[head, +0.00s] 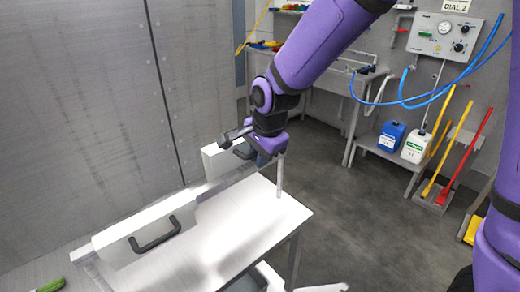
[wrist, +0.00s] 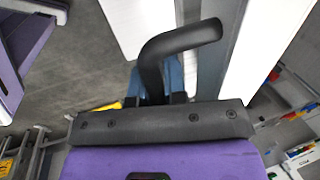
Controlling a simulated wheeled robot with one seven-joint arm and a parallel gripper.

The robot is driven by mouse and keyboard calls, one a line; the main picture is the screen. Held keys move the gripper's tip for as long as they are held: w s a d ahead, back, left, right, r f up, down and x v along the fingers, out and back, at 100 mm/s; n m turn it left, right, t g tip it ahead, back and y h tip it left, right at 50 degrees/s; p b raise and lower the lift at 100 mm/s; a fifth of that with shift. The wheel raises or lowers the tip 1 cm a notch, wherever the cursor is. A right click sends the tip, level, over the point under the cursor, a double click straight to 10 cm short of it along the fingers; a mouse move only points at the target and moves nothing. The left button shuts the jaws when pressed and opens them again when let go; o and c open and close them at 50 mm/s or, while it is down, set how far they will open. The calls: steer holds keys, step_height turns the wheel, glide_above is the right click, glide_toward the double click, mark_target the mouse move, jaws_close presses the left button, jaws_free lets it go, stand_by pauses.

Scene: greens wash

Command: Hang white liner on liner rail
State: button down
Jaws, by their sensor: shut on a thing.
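My gripper (head: 262,160) is at the far end of the white table; its blue fingertips (wrist: 174,76) show in the wrist view. They are shut on a black bent handle (wrist: 180,42). A white panel with a black handle, seemingly the white liner (head: 212,162), stands beside my gripper, partly hidden by it. A grey rail (head: 228,183) runs along the table's left edge. I cannot tell whether the held panel touches the rail. Another white panel with a black handle (head: 115,246) stands upright at the rail's near end.
The white table (head: 240,225) has a clear top. A grey wall (head: 80,120) is close on the left. Blue and white jugs (head: 416,147) stand on a low shelf at the right, beside coloured long-handled tools (head: 465,160). Grey floor between is open.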

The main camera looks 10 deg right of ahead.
steer(key=s+d+x, duration=0.1)
steer(key=x, duration=0.7)
steer(key=shift+s+f, duration=0.25)
steer(key=shift+f, duration=0.35)
stand_by(0.4)
steer(key=c, duration=1.1)
jaws_free()
steer(key=shift+r, duration=0.1)
